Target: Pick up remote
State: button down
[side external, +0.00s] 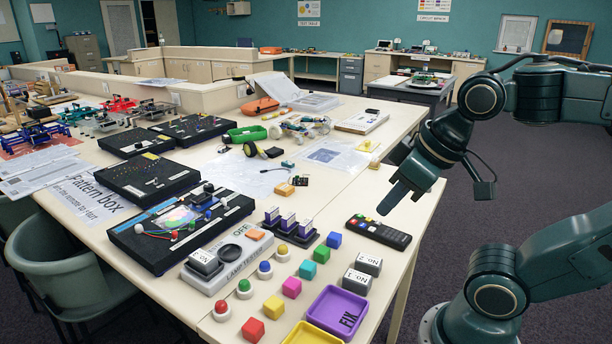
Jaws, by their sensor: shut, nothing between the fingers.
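The remote (377,232) is a dark slab with coloured buttons at its left end. It lies flat near the right edge of the table (378,190). My gripper (392,204) is above and slightly right of the remote in the picture, with its dark fingers pointing down and to the left. The fingers look close together and hold nothing. I cannot tell from this single view how high the fingertips are above the remote; they appear apart from it.
Blocks marked No. 1 (357,281) and No. 2 (369,263), a purple tray (337,312), a yellow tray (312,335) and coloured cubes (320,254) are in front of the remote. A lamp tester (229,258) and black boxes stand left. Bare tabletop lies behind the remote.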

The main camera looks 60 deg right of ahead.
jog(key=shift+c, duration=2.4)
grip_release()
jog(key=w+d+f+g, duration=0.2)
jog(key=w+d, duration=0.1)
jog(key=d, duration=0.4)
jog(key=w+d+f+g, duration=0.1)
jog(key=w+d+f, duration=0.2)
jog(key=d, duration=0.4)
jog(key=w+d+f+m+g, duration=0.1)
jog(key=w+d+f+g, duration=0.1)
jog(key=d, duration=0.5)
jog(key=shift+w+d+f+g, duration=0.15)
jog(key=shift+w+d+g, duration=0.15)
jog(key=shift+w+d, duration=0.15)
jog(key=shift+a, duration=0.1)
